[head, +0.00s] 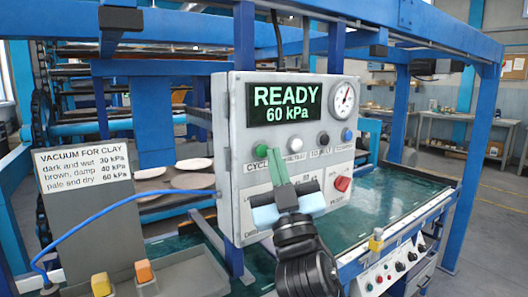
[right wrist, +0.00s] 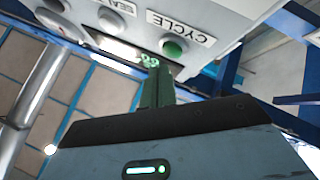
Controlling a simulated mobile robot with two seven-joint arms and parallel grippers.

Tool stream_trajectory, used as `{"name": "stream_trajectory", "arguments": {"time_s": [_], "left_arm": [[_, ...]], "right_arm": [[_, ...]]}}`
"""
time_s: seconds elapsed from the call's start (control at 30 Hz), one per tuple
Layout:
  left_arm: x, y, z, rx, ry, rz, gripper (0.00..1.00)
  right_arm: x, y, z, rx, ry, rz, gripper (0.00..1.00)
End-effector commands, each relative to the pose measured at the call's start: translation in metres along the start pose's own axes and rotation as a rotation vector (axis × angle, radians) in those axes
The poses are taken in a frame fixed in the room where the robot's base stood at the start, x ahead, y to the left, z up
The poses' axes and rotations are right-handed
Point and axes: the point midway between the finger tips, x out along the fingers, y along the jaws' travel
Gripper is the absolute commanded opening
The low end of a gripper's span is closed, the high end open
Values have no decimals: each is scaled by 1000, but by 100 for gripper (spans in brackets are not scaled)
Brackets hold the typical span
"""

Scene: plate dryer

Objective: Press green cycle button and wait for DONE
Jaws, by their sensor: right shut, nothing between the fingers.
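The grey control panel (head: 232,200) has a display (head: 286,103) that reads READY and 60 kPa. The round green button (head: 262,150) sits at the left end of the button row, above a CYCLE label. It also shows in the right wrist view (right wrist: 172,48), next to its CYCLE label. My right gripper (head: 275,155) is shut and empty, its narrow green fingers pointing up at the panel just beside the button. In the right wrist view its fingertips (right wrist: 157,72) are close to the button; I cannot tell whether they touch. My left gripper is not in view.
A sign (head: 85,172) lists vacuum pressures for clay. Blue frame posts stand around the panel.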

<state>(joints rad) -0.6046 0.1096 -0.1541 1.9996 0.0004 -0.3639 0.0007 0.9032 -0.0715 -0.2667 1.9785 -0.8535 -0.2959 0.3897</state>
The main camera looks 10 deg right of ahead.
Motion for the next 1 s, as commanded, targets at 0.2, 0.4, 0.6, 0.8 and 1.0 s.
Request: {"name": "stream_trajectory", "arguments": {"time_s": [0.2, 0.4, 0.6, 0.8, 1.0], "left_arm": [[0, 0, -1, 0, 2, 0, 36], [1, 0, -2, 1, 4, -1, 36], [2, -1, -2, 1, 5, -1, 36], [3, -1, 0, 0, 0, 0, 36], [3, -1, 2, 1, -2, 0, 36]], "right_arm": [[0, 0, 0, 0, 0, 0, 0], [0, 0, 0, 0, 0, 0, 0], [2, -1, 1, 1, 0, 1, 0], [6, -4, 5, 0, -1, 0, 0], [6, -4, 4, 0, 0, 0, 0]]}}
